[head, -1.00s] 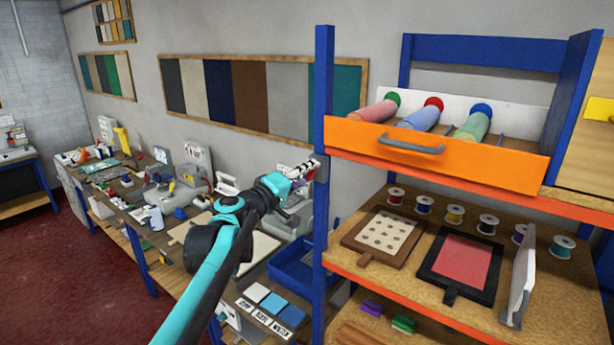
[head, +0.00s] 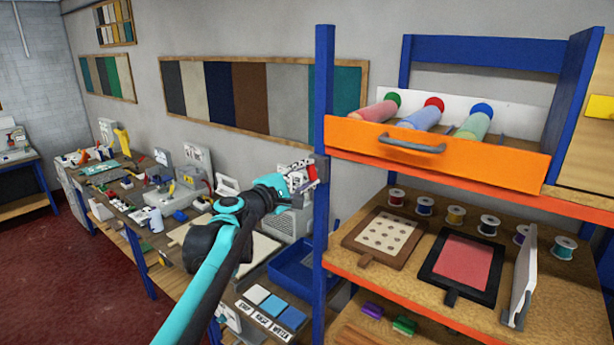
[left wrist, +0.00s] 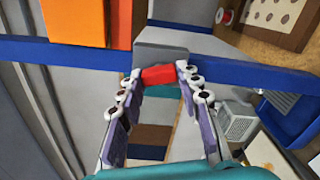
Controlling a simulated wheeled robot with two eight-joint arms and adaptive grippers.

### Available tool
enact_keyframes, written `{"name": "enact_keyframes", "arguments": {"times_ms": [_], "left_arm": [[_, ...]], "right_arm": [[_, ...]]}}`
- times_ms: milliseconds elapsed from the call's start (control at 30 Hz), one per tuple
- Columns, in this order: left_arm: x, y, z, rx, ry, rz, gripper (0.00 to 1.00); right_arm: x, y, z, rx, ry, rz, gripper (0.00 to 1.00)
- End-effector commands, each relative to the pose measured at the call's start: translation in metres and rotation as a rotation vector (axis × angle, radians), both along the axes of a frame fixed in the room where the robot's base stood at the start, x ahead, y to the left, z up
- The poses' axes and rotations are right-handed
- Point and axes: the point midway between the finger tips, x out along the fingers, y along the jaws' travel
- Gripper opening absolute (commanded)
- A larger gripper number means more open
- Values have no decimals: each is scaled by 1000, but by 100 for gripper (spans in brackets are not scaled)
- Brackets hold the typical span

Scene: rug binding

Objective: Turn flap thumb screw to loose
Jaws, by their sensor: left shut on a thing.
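A small red piece (left wrist: 158,75), which looks like the flap thumb screw, sits against a grey block (left wrist: 160,56) on the blue shelf post in the left wrist view. My left gripper (left wrist: 158,82) is shut on this red piece, with one finger on each side of it. In the head view my left gripper (head: 302,177) reaches the front left blue post (head: 322,240), and a bit of red (head: 312,174) shows at its fingertips. The screw's turn angle cannot be told. My right gripper is in neither view.
An orange drawer (head: 430,155) with a grey handle is right of the post. Thread spools and framed samples stand on the shelf (head: 390,270) below. A cluttered workbench (head: 130,195) runs along the wall at left. A blue bin (head: 295,270) lies below the gripper.

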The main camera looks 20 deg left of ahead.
Motion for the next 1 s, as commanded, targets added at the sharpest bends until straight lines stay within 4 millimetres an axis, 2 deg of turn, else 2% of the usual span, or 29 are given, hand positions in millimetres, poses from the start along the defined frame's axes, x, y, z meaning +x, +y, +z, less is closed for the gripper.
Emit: {"name": "enact_keyframes", "arguments": {"times_ms": [600,633,700,1000], "left_arm": [[0,0,-1,-36,13,1,5],[0,0,-1,-36,13,1,42],[0,0,-1,-36,13,1,55],[-1,1,0,-36,13,1,55]], "right_arm": [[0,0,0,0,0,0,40],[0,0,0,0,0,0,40],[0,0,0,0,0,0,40],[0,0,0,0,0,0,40]]}}
